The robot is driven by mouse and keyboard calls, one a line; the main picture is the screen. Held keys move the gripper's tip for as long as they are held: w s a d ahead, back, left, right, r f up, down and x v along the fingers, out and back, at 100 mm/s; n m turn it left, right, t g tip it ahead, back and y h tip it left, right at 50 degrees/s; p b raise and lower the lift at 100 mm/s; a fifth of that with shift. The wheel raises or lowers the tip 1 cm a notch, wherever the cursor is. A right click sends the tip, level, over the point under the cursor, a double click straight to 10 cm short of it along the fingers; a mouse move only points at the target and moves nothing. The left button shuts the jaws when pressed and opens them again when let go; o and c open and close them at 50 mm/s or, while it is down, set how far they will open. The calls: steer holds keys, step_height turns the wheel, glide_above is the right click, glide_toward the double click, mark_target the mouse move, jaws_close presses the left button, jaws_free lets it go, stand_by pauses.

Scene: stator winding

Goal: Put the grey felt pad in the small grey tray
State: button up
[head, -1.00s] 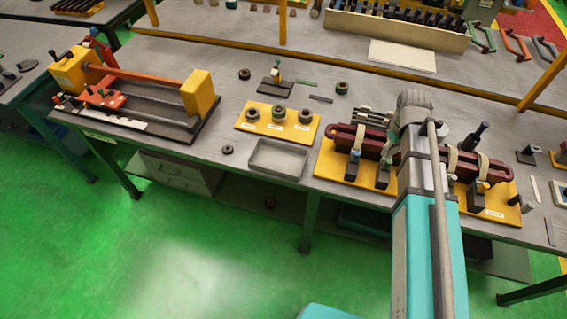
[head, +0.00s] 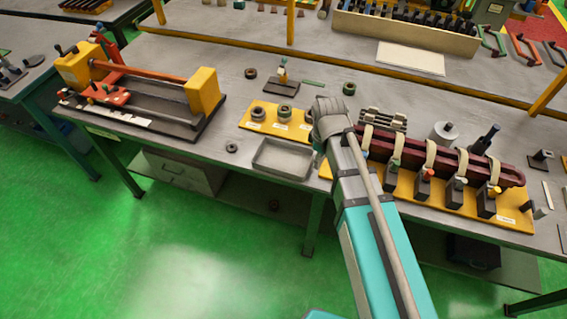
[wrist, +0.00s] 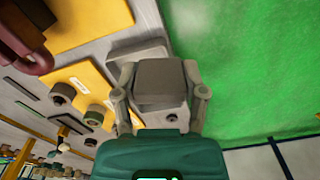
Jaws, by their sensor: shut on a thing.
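The small grey tray (head: 262,168) lies near the front edge of the bench in the head view, and its inside looks empty. My gripper (head: 320,140) is just right of the tray, above the bench; the arm hides most of its fingers. In the wrist view my gripper (wrist: 160,88) is shut on a flat-faced grey piece, which looks like the grey felt pad (wrist: 158,76). The tray (wrist: 128,50) shows partly behind the held pad in that view. The pad itself is hidden in the head view.
A yellow board with dark rings (head: 257,113) is behind the tray. A yellow fixture with a dark red bar (head: 450,158) stands to the right. A loose dark ring (head: 232,148) lies left of the tray. An orange and yellow machine (head: 140,85) is farther left.

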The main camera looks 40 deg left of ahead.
steer(key=s+a+f+n, duration=0.1)
steer(key=s+a+n, duration=0.1)
steer(key=s+a, duration=0.3)
steer(key=shift+s+n+b, duration=0.4)
steer(key=shift+s+b, duration=0.05)
steer(key=shift+s, duration=0.5)
steer(key=shift+w+a+f, duration=0.1)
steer(key=b, duration=0.8)
glide_above(283, 161)
steer(key=s+d, duration=0.1)
steer(key=d, duration=0.1)
steer(key=f, duration=0.8)
steer(key=shift+s+a, duration=0.2)
steer(key=shift+w+a+f+b, duration=0.35)
steer(key=shift+a+f+b, duration=0.05)
steer(key=shift+f+b, duration=0.1)
steer(key=shift+w+a+f+b, duration=0.2)
steer(key=shift+a+f+b, duration=0.05)
steer(key=shift+f+b, duration=0.15)
steer(key=shift+w+a+f+b, duration=0.1)
steer(key=shift+f+b, duration=1.5)
steer(key=shift+b, duration=0.05)
